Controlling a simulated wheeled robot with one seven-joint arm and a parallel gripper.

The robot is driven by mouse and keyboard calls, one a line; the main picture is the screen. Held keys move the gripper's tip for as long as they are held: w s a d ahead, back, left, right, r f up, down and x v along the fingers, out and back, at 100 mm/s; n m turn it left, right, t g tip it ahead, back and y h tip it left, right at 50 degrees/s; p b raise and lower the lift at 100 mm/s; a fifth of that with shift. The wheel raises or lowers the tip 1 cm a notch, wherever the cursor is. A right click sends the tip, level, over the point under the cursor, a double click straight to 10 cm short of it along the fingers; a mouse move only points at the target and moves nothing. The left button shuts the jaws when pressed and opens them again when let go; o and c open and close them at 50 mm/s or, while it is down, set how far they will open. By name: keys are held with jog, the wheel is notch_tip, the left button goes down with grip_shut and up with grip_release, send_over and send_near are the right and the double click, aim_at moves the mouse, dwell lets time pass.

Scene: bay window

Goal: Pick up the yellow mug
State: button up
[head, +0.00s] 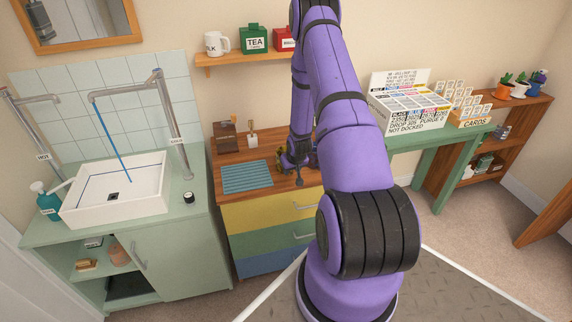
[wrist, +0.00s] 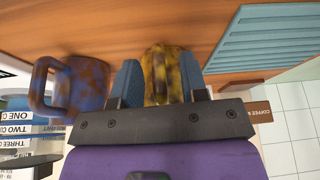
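The yellow mug (wrist: 162,70) has a mottled yellow and dark surface. In the wrist view it shows between the two fingers of my gripper (wrist: 160,80). The fingers stand apart, one on each side of it; I cannot tell whether they press on it. My arm hides the rest.
A blue and brown mug (wrist: 82,84) stands close to the left finger in the wrist view. A ribbed teal mat (head: 247,176) lies left of my gripper on the wooden drawer top (head: 231,151). A labelled white box (head: 410,112) stands on the green table at right.

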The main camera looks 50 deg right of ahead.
grip_shut()
jog(key=shift+r, duration=0.1)
